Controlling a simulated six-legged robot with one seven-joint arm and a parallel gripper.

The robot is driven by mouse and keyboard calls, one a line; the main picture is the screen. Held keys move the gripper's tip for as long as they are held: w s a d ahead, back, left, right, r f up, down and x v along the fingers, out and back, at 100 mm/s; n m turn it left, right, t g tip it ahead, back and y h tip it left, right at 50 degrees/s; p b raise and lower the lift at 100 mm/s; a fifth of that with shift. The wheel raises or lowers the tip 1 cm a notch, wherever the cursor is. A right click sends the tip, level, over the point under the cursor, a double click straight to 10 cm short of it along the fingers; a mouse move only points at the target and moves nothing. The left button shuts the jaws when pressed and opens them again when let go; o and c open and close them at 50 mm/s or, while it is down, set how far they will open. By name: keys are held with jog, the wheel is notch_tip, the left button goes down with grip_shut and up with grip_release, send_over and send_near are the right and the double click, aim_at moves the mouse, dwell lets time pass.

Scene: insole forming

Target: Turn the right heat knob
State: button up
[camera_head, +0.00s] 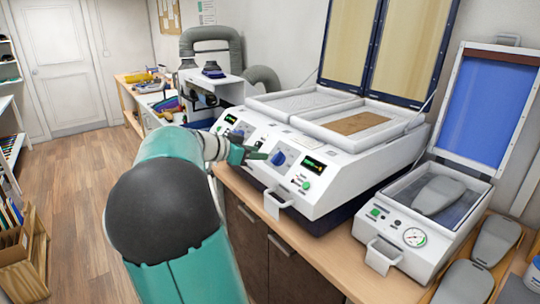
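The right heat knob (279,158) is a round blue knob on the sloped front panel of the white two-bay heating machine (345,180). A lit green display (315,163) is to its right. My gripper (257,155) is just left of the knob, with its dark fingers pointing toward it. I cannot tell whether the fingers touch the knob, or whether they are open or shut. The left knob (237,135) shows just above my wrist and is partly hidden. My arm fills the lower left foreground.
The machine's lid (383,45) stands open. A smaller white press (405,220) with a blue raised lid is on the right, beside grey insole forms (466,284). A handle (274,203) juts from the machine's front. The wooden floor (75,200) at left is clear.

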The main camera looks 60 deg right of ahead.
aim_at(276, 155)
jog(key=x, duration=0.6)
jog(key=shift+f, duration=0.1)
jog(key=shift+s, duration=0.1)
grip_shut()
